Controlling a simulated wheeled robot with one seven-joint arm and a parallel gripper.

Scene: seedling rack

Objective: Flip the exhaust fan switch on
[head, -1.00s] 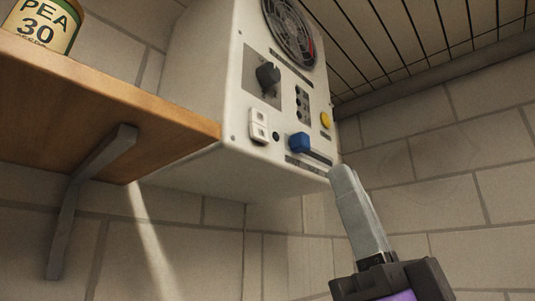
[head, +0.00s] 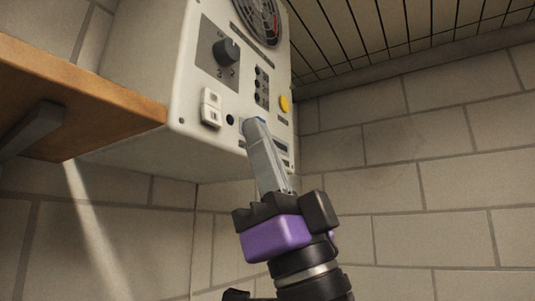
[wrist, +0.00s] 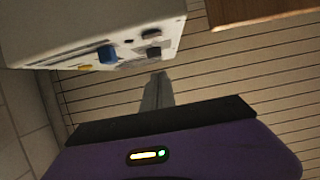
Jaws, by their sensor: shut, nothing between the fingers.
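A white control box (head: 150,125) is on the wall at the upper left of the head view, with a fan grille (head: 258,18) at its top. A white rocker switch (head: 211,107) is low on the left of its front face; the small labels are unreadable. My gripper (head: 251,123) is shut and empty, pointing up, its tip to the right of the rocker switch and apart from it in the picture. It covers most of a blue slider. The wrist view shows the fingers (wrist: 160,76) just below the box, and the blue slider (wrist: 108,53). I cannot tell whether they touch the panel.
A black knob (head: 228,50) sits above the rocker switch, and a yellow button (head: 284,104) is at the panel's right. A wooden shelf (head: 80,90) with a grey bracket (head: 30,130) juts in at the left. Bare block wall and free room lie to the right.

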